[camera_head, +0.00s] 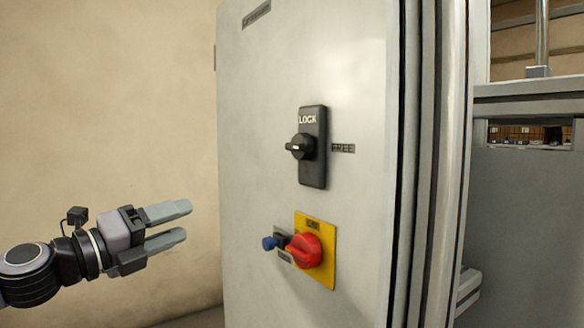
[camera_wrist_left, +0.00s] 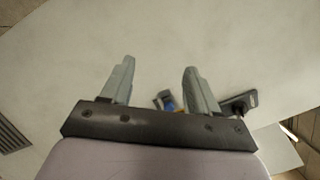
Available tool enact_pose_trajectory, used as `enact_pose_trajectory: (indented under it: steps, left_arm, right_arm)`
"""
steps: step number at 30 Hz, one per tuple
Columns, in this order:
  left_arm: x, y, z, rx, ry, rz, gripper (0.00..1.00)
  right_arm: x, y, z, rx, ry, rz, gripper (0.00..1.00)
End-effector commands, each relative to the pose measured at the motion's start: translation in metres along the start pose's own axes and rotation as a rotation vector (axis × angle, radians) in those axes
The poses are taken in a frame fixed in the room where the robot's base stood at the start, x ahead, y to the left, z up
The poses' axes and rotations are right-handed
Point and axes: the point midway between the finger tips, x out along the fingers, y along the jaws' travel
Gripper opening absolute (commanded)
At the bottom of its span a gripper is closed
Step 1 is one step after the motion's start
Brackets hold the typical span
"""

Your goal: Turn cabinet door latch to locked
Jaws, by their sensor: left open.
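The cabinet door (camera_head: 255,120) is a light grey panel facing me. Its latch is a black upright plate (camera_head: 314,172) with a black knob (camera_head: 302,147), marked LOCK at the top and FREE on a label to its right. The knob's bar looks roughly horizontal, with a pale mark at its left end. In the left wrist view a black part, probably the latch (camera_wrist_left: 238,104), shows beyond the right finger. My left gripper (camera_head: 187,221) is open and empty, left of and below the latch and apart from it. My right gripper is out of view.
Below the latch are a red rotary switch (camera_head: 308,250) on a yellow plate (camera_head: 325,274) and a small blue knob (camera_head: 270,243), which stick out from the door. A beige wall (camera_head: 110,100) is at left. The space between gripper and door is clear.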

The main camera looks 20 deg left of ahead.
Motion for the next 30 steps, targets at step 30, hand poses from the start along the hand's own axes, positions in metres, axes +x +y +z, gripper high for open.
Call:
enact_pose_trajectory:
  steps: [30]
  left_arm:
    - [0.036, -0.210, -0.086, 0.973, 0.229, -0.177, 0.60]
  right_arm:
    - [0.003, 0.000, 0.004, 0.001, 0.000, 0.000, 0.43]
